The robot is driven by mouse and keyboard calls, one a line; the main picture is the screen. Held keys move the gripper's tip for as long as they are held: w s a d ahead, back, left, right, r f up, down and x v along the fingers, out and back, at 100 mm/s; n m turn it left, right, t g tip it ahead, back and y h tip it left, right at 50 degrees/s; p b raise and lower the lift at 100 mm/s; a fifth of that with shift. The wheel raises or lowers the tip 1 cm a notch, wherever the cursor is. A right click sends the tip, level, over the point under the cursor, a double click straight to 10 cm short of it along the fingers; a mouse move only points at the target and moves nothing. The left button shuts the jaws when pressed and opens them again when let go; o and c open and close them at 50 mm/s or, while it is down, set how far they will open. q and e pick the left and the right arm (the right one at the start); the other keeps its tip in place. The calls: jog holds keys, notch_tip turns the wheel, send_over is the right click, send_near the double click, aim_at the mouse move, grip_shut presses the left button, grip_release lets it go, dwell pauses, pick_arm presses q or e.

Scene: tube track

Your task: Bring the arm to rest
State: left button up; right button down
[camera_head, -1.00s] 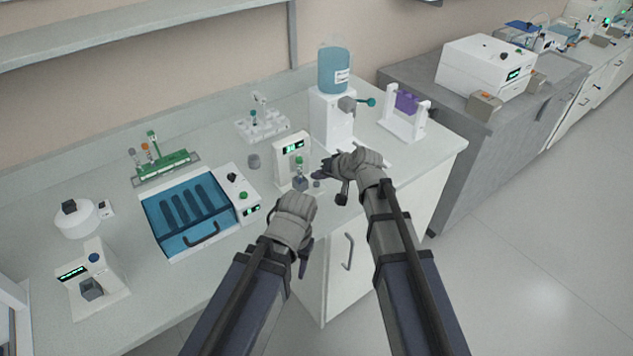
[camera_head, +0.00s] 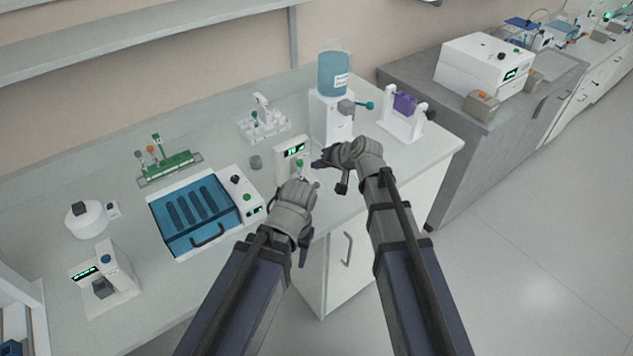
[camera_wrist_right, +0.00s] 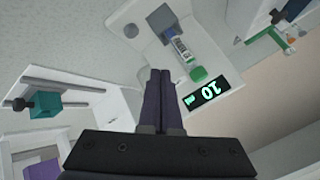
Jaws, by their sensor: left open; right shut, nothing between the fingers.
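My right gripper (camera_head: 321,163) is shut and empty, held above the bench just right of a small white device (camera_head: 291,148) with a green display. In the right wrist view its two dark fingers (camera_wrist_right: 160,74) lie together, and the device's display (camera_wrist_right: 208,93) is beside them. A labelled tube (camera_wrist_right: 181,49) with a green cap stands at the device, apart from the fingers. Its green cap (camera_head: 299,163) also shows in the head view. My left gripper (camera_head: 302,184) is open, in front of the device, and hides its lower part. Its fingertips are hard to make out.
A blue-lidded bath (camera_head: 207,237) stands left of my left gripper. A bottle-topped dispenser (camera_head: 333,116) and a stand with a purple rack (camera_head: 405,103) are behind the right gripper. A tube rack (camera_head: 169,164) is at the back left. Floor right of the bench is clear.

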dwell(0.6)
jog(key=s+f+n+g+h, duration=0.1)
jog(key=s, duration=0.3)
jog(key=s+f+n+g+h, duration=0.1)
jog(key=s+f, duration=0.1)
jog(key=s, duration=0.3)
jog(key=s+f+g+h, duration=0.1)
jog(key=s+f+g, duration=0.1)
jog(key=s, duration=0.2)
jog(key=shift+s+f+n, duration=0.1)
jog(key=shift+s+n, duration=0.3)
jog(key=s+d+g+h, duration=0.1)
jog(key=s+d+h, duration=0.1)
jog(key=s, duration=0.4)
jog(key=s+d+f+n+g+h, duration=0.1)
jog(key=s+d+g+h, duration=0.1)
jog(key=s, duration=0.4)
jog(key=shift+d+f+n+h, duration=0.2)
jog(key=shift+d+n+h, duration=0.1)
jog(key=shift+d, duration=0.45)
